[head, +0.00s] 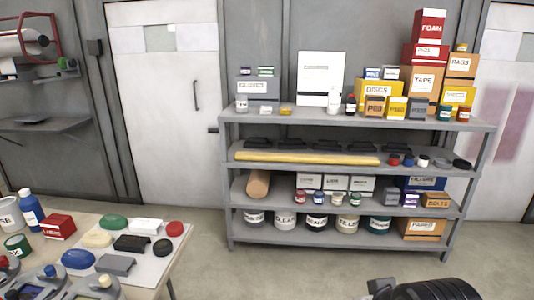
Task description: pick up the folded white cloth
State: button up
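A small flat white item (146,225) that looks like the folded white cloth lies at the back of a pale mat (128,268) on the table at the lower left. It sits between a green oval item (113,222) and a red round item (174,228), behind a black block (131,243). At the bottom right edge, a black rounded part of my arm or gripper (425,289) shows, cut off by the frame. It is far to the right of the table, apart from the white item. Its fingers cannot be made out.
A cream oval (97,238), a blue oval (78,259) and a grey block (115,264) share the mat. A blue bottle (32,209) and red box (58,226) stand left. A loaded grey shelf (350,213) stands behind; open floor (290,270) lies between.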

aim_at(265, 110)
jog(key=i+l+z, duration=0.2)
jog(key=i, duration=2)
jog(key=j, duration=0.15)
